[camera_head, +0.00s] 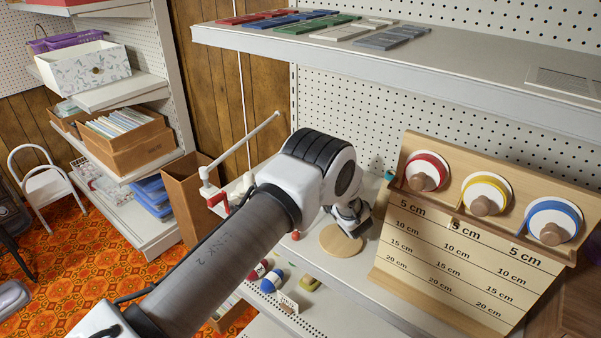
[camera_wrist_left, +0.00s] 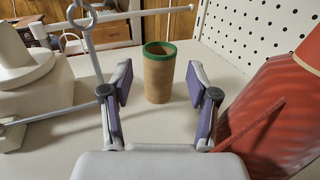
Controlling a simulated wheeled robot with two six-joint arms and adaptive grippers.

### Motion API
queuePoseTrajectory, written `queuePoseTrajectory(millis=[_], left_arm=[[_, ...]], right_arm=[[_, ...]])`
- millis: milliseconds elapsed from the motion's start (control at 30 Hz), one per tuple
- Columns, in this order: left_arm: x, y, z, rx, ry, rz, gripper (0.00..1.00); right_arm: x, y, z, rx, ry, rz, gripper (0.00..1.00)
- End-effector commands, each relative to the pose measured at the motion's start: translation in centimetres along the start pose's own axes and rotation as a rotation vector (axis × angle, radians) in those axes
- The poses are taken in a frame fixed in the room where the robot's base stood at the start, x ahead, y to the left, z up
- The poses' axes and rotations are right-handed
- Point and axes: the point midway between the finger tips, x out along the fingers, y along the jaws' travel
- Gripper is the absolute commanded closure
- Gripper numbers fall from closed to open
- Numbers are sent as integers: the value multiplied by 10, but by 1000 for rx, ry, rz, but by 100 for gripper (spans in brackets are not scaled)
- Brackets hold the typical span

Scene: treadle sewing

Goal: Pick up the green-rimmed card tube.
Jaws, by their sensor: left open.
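The green-rimmed card tube (camera_wrist_left: 159,80) stands upright on a pale shelf in the left wrist view. It is brown with a green band at its open top. My left gripper (camera_wrist_left: 160,88) is open, with one purple-padded finger to each side of the tube in the picture and a gap on both sides. I cannot tell how far the tube reaches in between the fingertips. In the head view my left gripper (camera_head: 350,217) is low over the shelf, and I cannot make out the tube there. My right gripper is not in view.
A large red ribbed object (camera_wrist_left: 272,115) stands close to the right finger. A pale stand with rods (camera_wrist_left: 90,45) is at the left. A round wooden disc (camera_head: 341,241) lies below the gripper. A wooden board with colored discs (camera_head: 458,240) stands to the right.

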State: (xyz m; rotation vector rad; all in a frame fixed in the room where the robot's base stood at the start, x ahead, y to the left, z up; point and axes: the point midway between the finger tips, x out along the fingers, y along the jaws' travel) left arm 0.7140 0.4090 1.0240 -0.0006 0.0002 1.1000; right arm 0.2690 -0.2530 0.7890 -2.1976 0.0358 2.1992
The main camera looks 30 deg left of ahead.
Motion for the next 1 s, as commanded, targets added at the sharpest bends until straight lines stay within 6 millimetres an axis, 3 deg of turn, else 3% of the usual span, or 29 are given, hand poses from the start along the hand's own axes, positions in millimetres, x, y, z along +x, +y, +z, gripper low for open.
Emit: queuePoseTrajectory(millis=[67,233,433,500,533,1000], left_arm=[[17,2,9,0,1,5,40],[39,1,4,1,0,2,40],[40,0,2,1,0,0,40],[40,0,2,1,0,0,65],[40,0,2,1,0,0,70],[40,0,8,-1,-1,0,70]], right_arm=[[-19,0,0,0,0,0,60],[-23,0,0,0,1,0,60],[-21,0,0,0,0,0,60],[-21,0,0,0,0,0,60],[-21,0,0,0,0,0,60],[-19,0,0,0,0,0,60]])
